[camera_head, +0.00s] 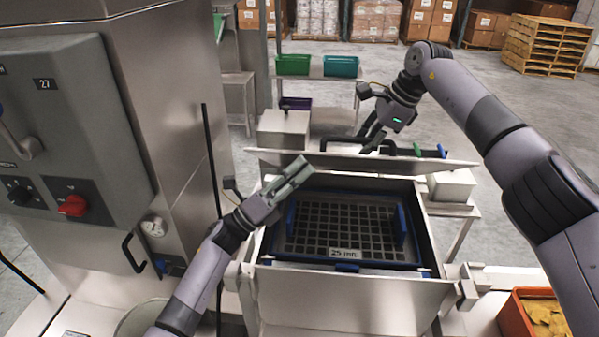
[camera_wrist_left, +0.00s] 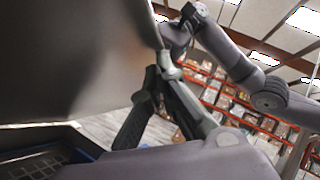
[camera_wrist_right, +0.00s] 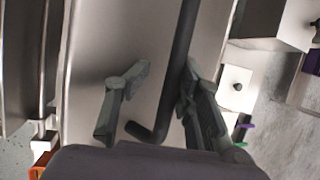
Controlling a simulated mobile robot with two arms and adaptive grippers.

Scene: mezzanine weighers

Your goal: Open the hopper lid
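The hopper lid (camera_head: 265,157) is a steel plate. It stands raised at the back of the open hopper and shows almost edge-on in the head view. Its black bar handle (camera_head: 345,141) is on the far side. My right gripper (camera_head: 368,139) is at the handle. In the right wrist view its fingers (camera_wrist_right: 158,82) are apart, with the handle (camera_wrist_right: 178,75) between them. My left gripper (camera_head: 303,168) is over the hopper's back left, fingers together, by the lid's inner face. In the left wrist view the lid (camera_wrist_left: 80,65) fills the upper left; contact is unclear.
The hopper (camera_head: 350,290) holds a blue-framed grid with a "25 mm" label (camera_head: 345,253). A grey control cabinet (camera_head: 75,120) stands at the left. An orange bin (camera_head: 517,312) is at the front right. Green (camera_head: 293,65) and teal (camera_head: 341,66) bins stand behind.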

